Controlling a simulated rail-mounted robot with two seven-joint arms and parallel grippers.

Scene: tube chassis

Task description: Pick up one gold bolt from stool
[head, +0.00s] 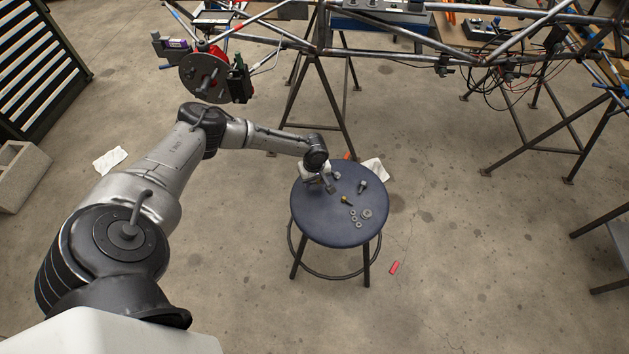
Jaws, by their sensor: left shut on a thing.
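The round dark blue stool (315,219) stands on the floor near the middle of the head view. A small gold bolt (346,200) lies on its seat, a little to the right of and nearer than my left gripper. My left gripper (329,188) is low over the upper left part of the seat. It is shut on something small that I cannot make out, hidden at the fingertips. Grey bolts (361,186) and several grey washers or nuts (366,214) also lie on the seat. My right gripper is not in view.
A tube chassis (395,40) on black trestles stands behind the stool. A red piece (394,267) lies on the floor at the front right of the stool. A white cloth (375,170) lies behind it. Open concrete floor surrounds the stool.

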